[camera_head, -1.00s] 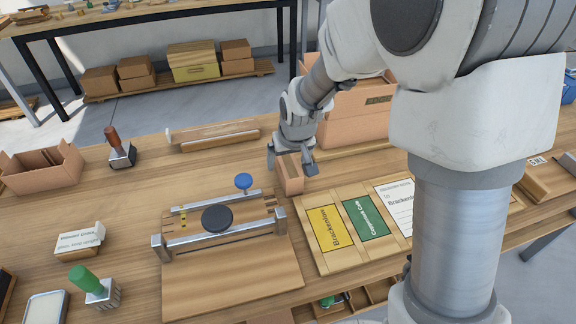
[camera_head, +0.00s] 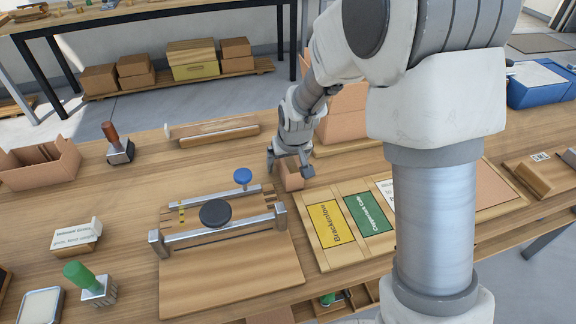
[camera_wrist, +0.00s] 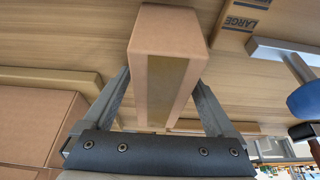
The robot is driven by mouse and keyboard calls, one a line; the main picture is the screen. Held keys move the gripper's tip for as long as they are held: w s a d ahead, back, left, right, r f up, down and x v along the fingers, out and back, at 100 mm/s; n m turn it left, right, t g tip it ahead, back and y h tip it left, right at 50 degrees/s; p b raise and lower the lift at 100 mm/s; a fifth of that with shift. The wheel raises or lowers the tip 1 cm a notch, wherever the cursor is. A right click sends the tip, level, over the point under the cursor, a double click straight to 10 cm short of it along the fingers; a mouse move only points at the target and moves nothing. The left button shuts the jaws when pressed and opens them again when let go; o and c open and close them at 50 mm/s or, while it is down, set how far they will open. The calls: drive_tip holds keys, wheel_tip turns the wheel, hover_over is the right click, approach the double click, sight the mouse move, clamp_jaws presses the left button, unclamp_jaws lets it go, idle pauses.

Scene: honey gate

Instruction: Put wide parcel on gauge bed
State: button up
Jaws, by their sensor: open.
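A brown cardboard parcel (camera_head: 291,178) stands on the bench right of the gauge bed; I take it for the wide parcel. My gripper (camera_head: 289,172) is open around it, one finger on each side. In the wrist view the parcel (camera_wrist: 168,32), with a tan strip along its face, lies between the two fingers (camera_wrist: 163,98); I cannot tell whether they touch it. The gauge bed (camera_head: 232,281) is a wooden board with metal rails, left of my gripper. A black disc (camera_head: 215,213) and a blue knob (camera_head: 242,176) are on its rail part.
A wooden board with yellow (camera_head: 331,224) and green (camera_head: 368,213) cards lies right of the gauge bed. A large open carton (camera_head: 343,126) stands behind my gripper. Stamps (camera_head: 118,148) and a small box (camera_head: 76,236) stand at left. The gauge bed's front board is bare.

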drive_tip(key=shift+f, duration=0.1)
clamp_jaws()
idle(0.3)
wheel_tip(320, 180, up, 10)
drive_tip(key=p, duration=0.3)
drive_tip(key=shift+r, duration=0.25)
drive_tip(key=s+d+m+p, duration=0.1)
drive_tip(key=s+d+p, duration=0.2)
drive_tip(key=d+p, duration=0.2)
drive_tip(key=s+d+f+m+h+p, duration=0.1)
drive_tip(key=s+d+m+p, duration=0.1)
drive_tip(key=d+p, duration=0.3)
drive_tip(key=s+d, duration=0.1)
drive_tip(key=d, duration=0.3)
drive_tip(key=shift+s+d+f, duration=0.3)
drive_tip(key=shift+s+d, duration=0.05)
drive_tip(key=shift+s, duration=0.05)
